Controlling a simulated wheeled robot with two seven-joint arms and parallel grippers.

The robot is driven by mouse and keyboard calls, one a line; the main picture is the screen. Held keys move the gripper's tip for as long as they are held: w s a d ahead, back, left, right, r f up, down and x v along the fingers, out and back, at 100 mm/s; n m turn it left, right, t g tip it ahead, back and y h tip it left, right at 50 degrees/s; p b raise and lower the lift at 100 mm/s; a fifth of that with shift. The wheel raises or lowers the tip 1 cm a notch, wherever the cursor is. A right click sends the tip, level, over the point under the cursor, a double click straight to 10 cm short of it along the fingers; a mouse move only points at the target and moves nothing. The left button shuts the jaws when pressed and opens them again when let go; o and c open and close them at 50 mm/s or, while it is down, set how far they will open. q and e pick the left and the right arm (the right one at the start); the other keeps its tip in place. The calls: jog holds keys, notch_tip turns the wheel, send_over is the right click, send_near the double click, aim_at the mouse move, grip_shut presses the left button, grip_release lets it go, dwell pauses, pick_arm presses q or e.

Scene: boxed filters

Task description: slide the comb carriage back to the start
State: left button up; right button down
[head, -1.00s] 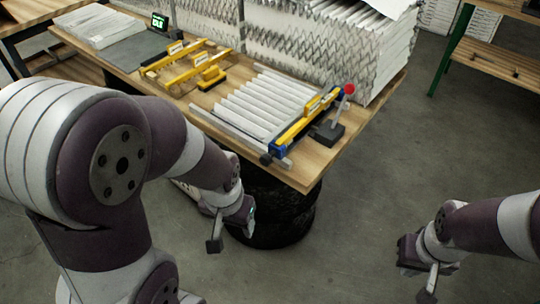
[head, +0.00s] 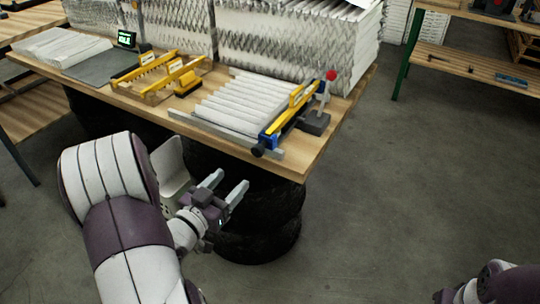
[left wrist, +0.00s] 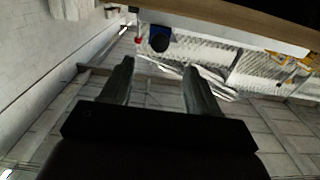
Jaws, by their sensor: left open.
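The comb carriage (head: 279,127), a blue bar with yellow parts on top, lies across the right end of the white pleated filter pack (head: 238,104). A round black knob (head: 258,151) sits at its near end, by the table's front edge. My left gripper (head: 233,178) is open and empty, in front of and below the table edge, apart from the knob. In the left wrist view the knob (left wrist: 159,39) shows ahead, beyond the gap between the open fingers (left wrist: 158,67). Only a sliver of my right gripper (head: 445,297) shows at the bottom right; its fingers are cut off.
A lever with a red ball (head: 331,75) stands on a dark block right of the carriage. Yellow comb-like frames (head: 163,77) lie on the wooden table (head: 290,166) to the left. Stacked filters (head: 290,45) fill the back.

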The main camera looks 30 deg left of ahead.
aim_at(255, 152)
pick_arm(q)
jog(key=w, duration=0.8)
jog(key=w+d, duration=0.1)
jog(key=w, duration=0.4)
jog(key=shift+r, duration=0.25)
grip_shut()
jog(key=shift+a, duration=0.15)
